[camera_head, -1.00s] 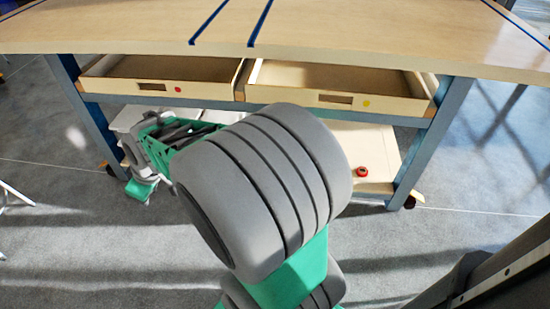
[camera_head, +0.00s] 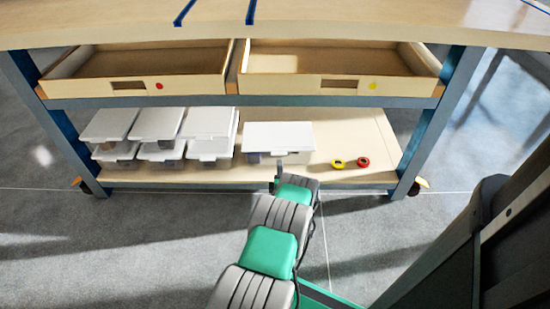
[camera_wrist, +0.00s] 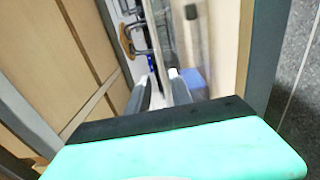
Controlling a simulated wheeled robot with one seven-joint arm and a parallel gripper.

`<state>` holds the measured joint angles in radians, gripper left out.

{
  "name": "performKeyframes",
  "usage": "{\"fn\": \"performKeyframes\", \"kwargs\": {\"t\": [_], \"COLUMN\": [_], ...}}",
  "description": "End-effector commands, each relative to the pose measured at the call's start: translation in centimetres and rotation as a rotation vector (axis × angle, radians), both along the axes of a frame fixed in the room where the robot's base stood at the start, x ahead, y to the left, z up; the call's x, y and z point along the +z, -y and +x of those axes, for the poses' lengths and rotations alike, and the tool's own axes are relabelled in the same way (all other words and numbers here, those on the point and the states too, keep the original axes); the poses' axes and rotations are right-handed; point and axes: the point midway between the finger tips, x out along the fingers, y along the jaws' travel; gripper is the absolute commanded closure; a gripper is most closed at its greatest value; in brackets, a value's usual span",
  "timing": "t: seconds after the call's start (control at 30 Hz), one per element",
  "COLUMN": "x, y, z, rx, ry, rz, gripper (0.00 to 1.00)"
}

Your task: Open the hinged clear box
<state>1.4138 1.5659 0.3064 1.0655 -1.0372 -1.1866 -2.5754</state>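Several clear boxes with whitish lids stand on the lower shelf in the head view. One box (camera_head: 278,137) stands alone at the middle, and its lid looks shut. The others form a stacked group (camera_head: 160,125) at the left. I cannot tell which one is the hinged box. My arm reaches toward the shelf below the lone box, but my fingers cannot be made out in the head view. In the wrist view my gripper (camera_wrist: 160,82) has its two fingers apart, close to a see-through panel (camera_wrist: 180,45). Contact there is unclear.
Two open, shallow wooden drawers (camera_head: 128,85) (camera_head: 335,84) sit above the shelf (camera_head: 345,140), under the tabletop (camera_head: 330,22). A yellow roll (camera_head: 337,164) and a red roll (camera_head: 363,162) lie right of the lone box. Blue legs (camera_head: 425,130) bound the shelf.

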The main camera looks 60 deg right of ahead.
Motion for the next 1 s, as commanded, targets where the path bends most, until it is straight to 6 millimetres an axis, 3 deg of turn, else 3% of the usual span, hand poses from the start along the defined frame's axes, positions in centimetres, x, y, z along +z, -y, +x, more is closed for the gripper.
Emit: {"fn": "performKeyframes", "kwargs": {"t": [0.33, 0.7, 1.0], "x": [-0.2, 0.2, 0.2], "y": [5.2, 6.1, 6.1], "z": [3.1, 3.7, 3.7], "rx": [0.007, 0.007, 0.008], "ry": [0.000, 0.000, 0.001], "rz": [-0.004, 0.001, 0.002], "gripper": [0.74, 0.74, 0.98]}}
